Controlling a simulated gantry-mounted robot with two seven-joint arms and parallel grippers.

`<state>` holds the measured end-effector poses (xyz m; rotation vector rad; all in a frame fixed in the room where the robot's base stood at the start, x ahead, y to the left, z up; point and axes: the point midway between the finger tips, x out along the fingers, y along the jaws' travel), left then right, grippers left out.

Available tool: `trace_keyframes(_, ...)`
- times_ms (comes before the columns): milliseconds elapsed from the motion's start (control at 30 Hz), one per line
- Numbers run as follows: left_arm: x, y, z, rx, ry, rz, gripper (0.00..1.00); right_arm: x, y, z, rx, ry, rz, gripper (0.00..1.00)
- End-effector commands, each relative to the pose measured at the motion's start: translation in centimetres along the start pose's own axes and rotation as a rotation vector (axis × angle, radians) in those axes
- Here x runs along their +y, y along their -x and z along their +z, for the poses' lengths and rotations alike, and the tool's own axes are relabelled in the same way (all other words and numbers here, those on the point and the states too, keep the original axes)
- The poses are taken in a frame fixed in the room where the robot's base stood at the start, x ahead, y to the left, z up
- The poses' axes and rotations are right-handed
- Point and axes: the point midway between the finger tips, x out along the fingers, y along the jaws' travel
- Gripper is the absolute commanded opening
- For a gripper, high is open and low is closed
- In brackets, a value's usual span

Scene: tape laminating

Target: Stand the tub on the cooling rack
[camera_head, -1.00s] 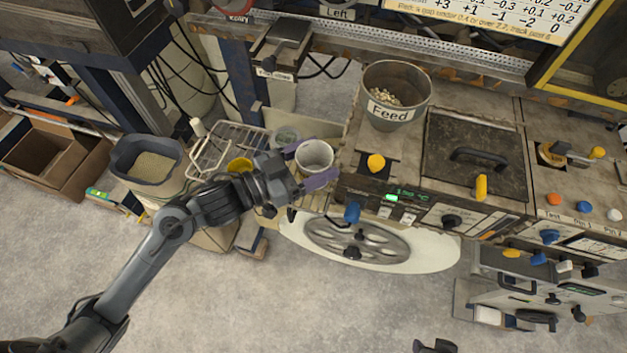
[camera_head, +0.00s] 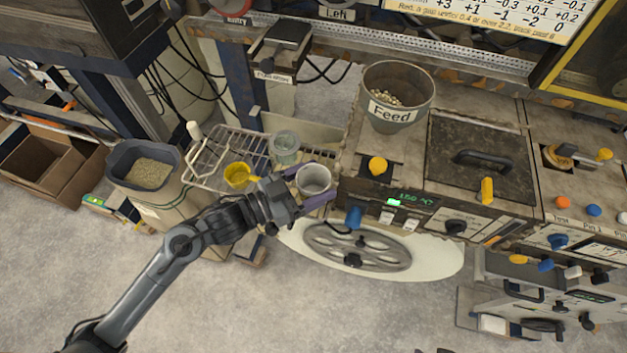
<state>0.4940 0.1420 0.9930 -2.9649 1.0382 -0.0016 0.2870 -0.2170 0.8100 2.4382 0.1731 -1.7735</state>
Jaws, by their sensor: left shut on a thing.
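The tub (camera_head: 314,181), a small light grey round cup with an open top, is between the purple-tipped fingers of my left gripper (camera_head: 313,187). The gripper is shut on its sides, and the tub looks upright. It is just left of the machine with the Feed hopper. The cooling rack (camera_head: 212,152), a wire grid with a raised loop handle, is to the left of the tub and apart from it. My right gripper cannot be made out.
A yellow cup (camera_head: 238,176) sits at the rack's front right. A clear jar (camera_head: 285,146) stands between rack and machine. A bin of pellets (camera_head: 150,172) is left of the rack. A spoked handwheel (camera_head: 357,246) lies below the tub. The rack's middle looks bare.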

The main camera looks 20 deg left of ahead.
Motion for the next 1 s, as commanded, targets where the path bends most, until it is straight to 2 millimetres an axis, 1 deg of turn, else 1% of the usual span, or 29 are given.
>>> trace_keyframes(167,0.0,0.0,0.4,-0.001,0.001,0.000,0.40,-0.1,-0.1,0.0,0.001,-0.002,-0.002,0.43)
trace_keyframes(200,0.0,0.0,0.3,-0.001,0.000,0.000,0.79,-0.1,0.0,0.0,0.001,-0.002,-0.002,0.43)
trace_keyframes(333,0.0,0.0,0.3,-0.001,0.000,0.000,0.99,-0.1,0.0,0.0,0.001,-0.002,-0.002,0.43)
trace_keyframes(700,0.0,0.0,0.3,0.000,0.000,0.000,0.99,0.1,0.0,0.0,0.000,0.005,0.004,0.43)
trace_keyframes(833,0.0,0.0,-0.1,0.001,-0.001,0.001,0.99,0.2,0.0,0.0,-0.001,0.008,0.006,0.43)
trace_keyframes(1000,0.0,1.6,0.0,-0.003,0.001,-0.001,0.99,0.2,0.2,0.0,-0.001,0.008,0.006,0.43)
